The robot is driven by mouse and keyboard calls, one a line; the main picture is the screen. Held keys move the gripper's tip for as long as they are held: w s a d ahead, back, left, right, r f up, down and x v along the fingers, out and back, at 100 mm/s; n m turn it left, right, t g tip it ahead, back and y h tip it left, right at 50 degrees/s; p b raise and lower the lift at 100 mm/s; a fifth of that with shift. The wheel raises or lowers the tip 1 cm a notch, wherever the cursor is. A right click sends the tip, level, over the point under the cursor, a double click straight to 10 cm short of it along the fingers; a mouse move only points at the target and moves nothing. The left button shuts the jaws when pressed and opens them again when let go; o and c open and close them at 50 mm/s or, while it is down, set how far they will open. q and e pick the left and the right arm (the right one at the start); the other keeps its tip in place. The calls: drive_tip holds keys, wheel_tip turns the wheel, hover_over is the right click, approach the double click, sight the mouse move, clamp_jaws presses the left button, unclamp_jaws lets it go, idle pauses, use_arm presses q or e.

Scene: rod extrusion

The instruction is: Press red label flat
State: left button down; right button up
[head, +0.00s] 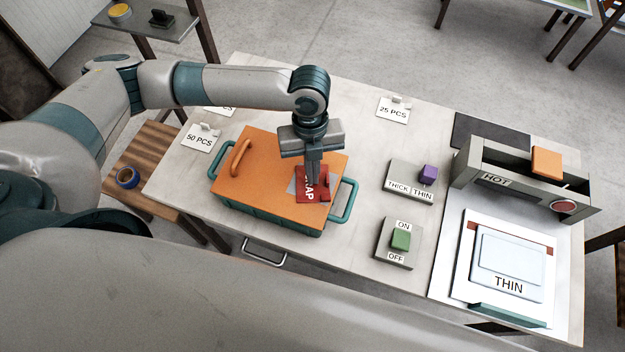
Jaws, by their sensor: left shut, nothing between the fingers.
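A red label (322,194) with white letters, of which "AP" can be read, lies on the orange lid of a box (265,165) with teal sides and handles. A grey patch shows beside the label's left edge. My left gripper (314,183) points down over the label with its fingers shut and nothing between them. Its fingertips are at the label and hide part of it. I cannot tell whether they touch it or whether the label lies fully flat. My right gripper is not in view.
Right of the box are a THICK/THIN switch (409,188) and an ON/OFF switch (394,249). Farther right stand a HOT machine (515,179) and a THIN panel (508,265). Cards reading "50 PCS" (201,138) and "25 PCS" (392,112) stand on the table. Its back middle is clear.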

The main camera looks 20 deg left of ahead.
use_arm(q)
drive_tip(key=shift+f, duration=0.35)
idle(0.4)
drive_tip(key=shift+f+b, duration=0.3)
drive_tip(key=shift+s, duration=0.1)
idle(0.9)
wheel_tip(320, 180, up, 6)
drive_tip(key=p, duration=0.5)
drive_tip(key=shift+f, duration=0.25)
drive_tip(key=shift+r+p, duration=0.55)
drive_tip(key=shift+r, duration=0.75)
